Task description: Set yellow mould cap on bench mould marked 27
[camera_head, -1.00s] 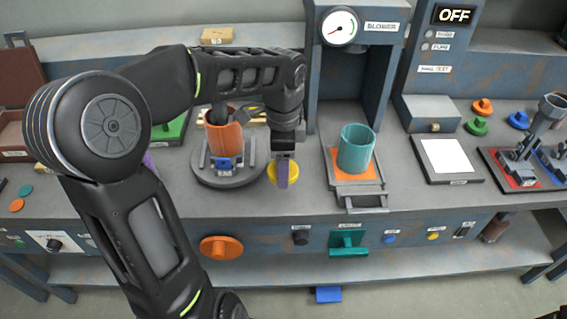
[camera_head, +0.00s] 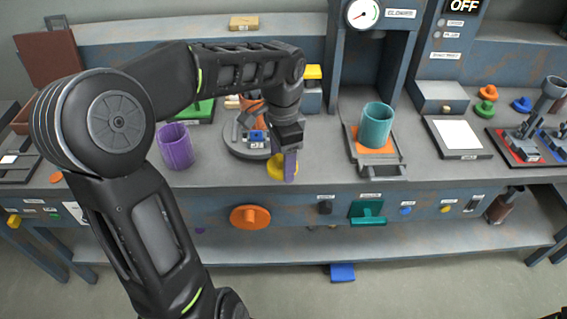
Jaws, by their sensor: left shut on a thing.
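My left gripper (camera_head: 288,170) points down and is shut on a yellow mould cap (camera_head: 274,167), whose disc shows partly behind the fingers. It is over the front part of the bench, right of the round turntable; I cannot tell how high. An orange mould (camera_head: 250,105) on the turntable is mostly hidden by my arm. A purple open cylinder (camera_head: 176,150) stands to the left, and a teal open cylinder (camera_head: 376,128) stands on an orange pad under the blower. I cannot read a 27 on any of them. My right gripper is out of view.
The turntable (camera_head: 240,149) carries upright posts and a blue block. A white plate (camera_head: 457,135) and red and blue stands (camera_head: 515,147) lie to the right. Small coloured caps lie at the right back.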

